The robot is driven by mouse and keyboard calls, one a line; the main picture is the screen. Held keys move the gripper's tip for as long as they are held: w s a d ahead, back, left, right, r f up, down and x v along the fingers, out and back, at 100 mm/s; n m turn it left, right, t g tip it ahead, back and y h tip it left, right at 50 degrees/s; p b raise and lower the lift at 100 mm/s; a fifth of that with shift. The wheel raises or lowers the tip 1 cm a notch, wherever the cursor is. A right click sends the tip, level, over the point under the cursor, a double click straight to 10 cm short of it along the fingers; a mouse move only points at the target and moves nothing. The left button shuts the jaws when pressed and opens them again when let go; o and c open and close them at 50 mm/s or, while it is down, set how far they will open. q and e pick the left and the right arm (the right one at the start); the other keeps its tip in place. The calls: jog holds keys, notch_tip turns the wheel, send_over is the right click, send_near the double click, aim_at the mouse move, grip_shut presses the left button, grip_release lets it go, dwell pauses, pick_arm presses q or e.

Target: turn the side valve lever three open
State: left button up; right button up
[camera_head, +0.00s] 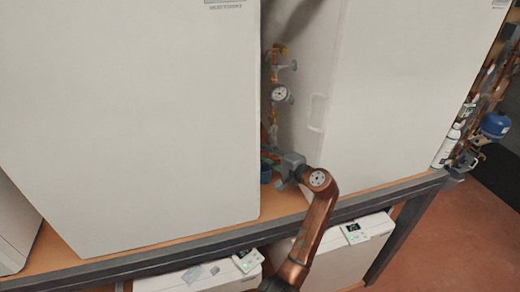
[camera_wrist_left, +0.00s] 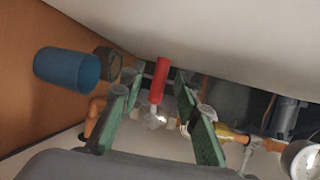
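A red valve lever (camera_wrist_left: 160,78) stands up from a shiny metal valve body (camera_wrist_left: 154,116) in the left wrist view. My left gripper (camera_wrist_left: 157,88) is open, with its green-padded fingers on either side of the lever. Gaps show between the lever and both fingers. In the head view my left gripper (camera_head: 273,162) reaches into the gap between two large white cabinets, at the copper pipework (camera_head: 275,60). The lever cannot be made out there. My right gripper is in neither view.
White cabinets (camera_head: 130,110) (camera_head: 400,90) flank the narrow gap. A round gauge (camera_head: 280,93) sits above my gripper; a gauge also shows in the wrist view (camera_wrist_left: 304,160). A blue cylinder (camera_wrist_left: 66,69) lies left of the fingers. The wooden shelf (camera_head: 385,187) has a dark front edge.

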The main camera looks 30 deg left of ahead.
pick_arm(q)
jog(key=shift+x, duration=1.25)
jog(key=shift+c, duration=0.3)
grip_shut()
